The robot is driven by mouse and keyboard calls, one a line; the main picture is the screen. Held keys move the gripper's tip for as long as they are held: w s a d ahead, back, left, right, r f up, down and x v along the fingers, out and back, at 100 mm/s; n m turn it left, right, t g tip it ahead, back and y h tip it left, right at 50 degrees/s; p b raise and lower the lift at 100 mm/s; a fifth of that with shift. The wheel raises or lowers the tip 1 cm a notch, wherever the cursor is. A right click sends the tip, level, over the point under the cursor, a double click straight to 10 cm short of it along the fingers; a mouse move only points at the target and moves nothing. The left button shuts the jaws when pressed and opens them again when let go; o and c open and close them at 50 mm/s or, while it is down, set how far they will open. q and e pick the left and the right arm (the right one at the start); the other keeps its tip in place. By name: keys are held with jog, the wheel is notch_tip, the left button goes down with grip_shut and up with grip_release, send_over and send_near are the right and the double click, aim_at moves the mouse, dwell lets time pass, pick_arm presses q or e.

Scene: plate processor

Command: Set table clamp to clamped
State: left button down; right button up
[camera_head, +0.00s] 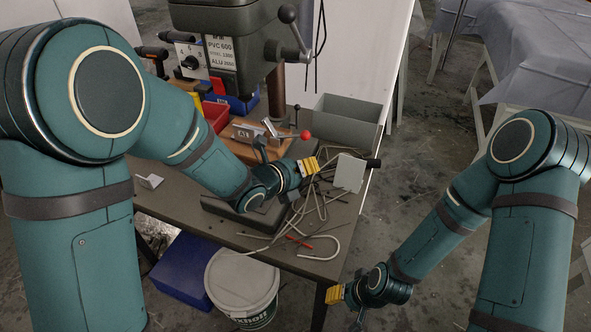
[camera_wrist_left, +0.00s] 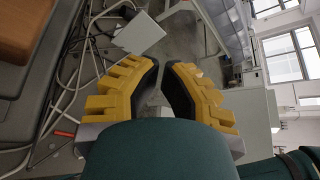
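The drill press (camera_head: 215,45) stands at the back of the workbench. Several levers show near it: a red-knobbed lever (camera_head: 305,135) on the machine vise and a black handle (camera_head: 373,163) at the bench's right side. I cannot tell which part is the table clamp or how it is set. My left gripper (camera_head: 309,166) is over the bench, just right of the vise and left of a pale grey plate (camera_head: 349,173). In the left wrist view its yellow fingers (camera_wrist_left: 163,68) stand a narrow gap apart, with nothing between them. My right gripper (camera_head: 335,295) hangs low, off the bench's front right; its finger gap is unclear.
Bent metal rods (camera_head: 325,215) lie loose on the bench, near a red-handled tool (camera_head: 299,241). A grey bin (camera_head: 347,118) stands at the back right. A white bucket (camera_head: 243,285) and a blue box (camera_head: 181,270) are below the front edge. Floor is open right of the bench.

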pick_arm(q)
jog(key=shift+w+d+r+p, duration=0.15)
jog(key=shift+w+r, duration=0.25)
jog(key=shift+w, duration=0.7)
jog(key=shift+w+a+r+p, duration=0.15)
jog(key=shift+w+r, duration=0.25)
jog(key=shift+w, duration=0.7)
pick_arm(e)
jog(key=shift+r, duration=0.25)
pick_arm(q)
jog(key=shift+d, duration=0.1)
pick_arm(e)
jog(key=shift+s, duration=0.1)
